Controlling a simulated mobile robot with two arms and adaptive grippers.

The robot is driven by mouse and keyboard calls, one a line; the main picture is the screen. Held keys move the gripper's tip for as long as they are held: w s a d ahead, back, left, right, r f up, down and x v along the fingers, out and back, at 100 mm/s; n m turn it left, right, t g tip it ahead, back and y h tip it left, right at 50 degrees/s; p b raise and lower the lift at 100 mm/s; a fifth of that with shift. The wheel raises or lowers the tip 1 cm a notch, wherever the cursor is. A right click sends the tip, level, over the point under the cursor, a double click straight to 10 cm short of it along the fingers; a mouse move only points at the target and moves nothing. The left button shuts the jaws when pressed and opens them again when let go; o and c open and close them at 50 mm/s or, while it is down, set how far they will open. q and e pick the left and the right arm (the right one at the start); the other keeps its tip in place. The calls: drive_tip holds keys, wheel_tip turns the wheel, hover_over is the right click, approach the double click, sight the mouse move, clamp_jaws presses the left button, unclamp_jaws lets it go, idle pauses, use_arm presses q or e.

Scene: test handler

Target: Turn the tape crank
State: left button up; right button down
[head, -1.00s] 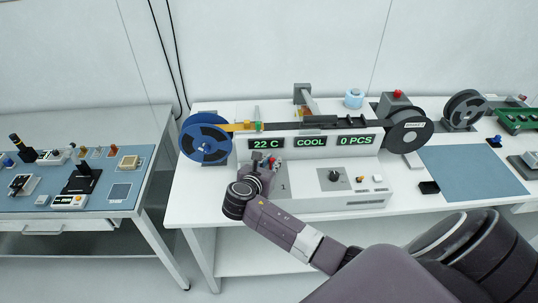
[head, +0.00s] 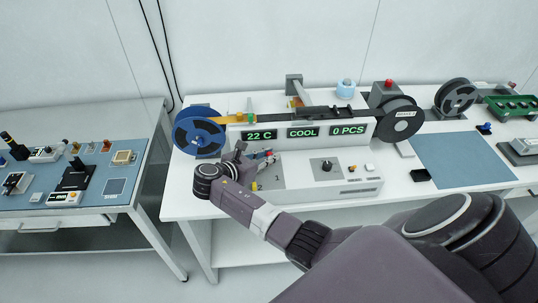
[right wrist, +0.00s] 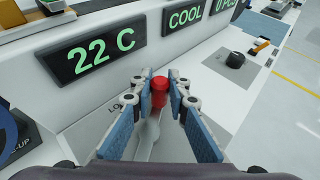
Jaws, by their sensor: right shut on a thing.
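The tape crank shows its red knob (right wrist: 159,92) and a pale shaft (right wrist: 148,135) below it in the right wrist view. It stands in front of the white machine's "22 C" display (right wrist: 98,47). My right gripper (right wrist: 160,90) has its blue-padded fingers on either side of the knob and is shut on it. In the head view, my right gripper (head: 262,158) is small beside the machine's left front, and its fingers and wrist partly hide the crank. My left gripper is not in view.
A blue reel (head: 198,133) stands close to the left of my right wrist. A black dial (head: 326,165) sits right of the gripper on the machine top. A dark reel (head: 401,118) is at the machine's right end. A blue mat (head: 462,160) lies further right.

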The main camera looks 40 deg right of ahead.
drive_tip(key=c, duration=1.8)
unclamp_jaws()
drive_tip(key=v, duration=1.2)
drive_tip(key=shift+r, duration=0.1)
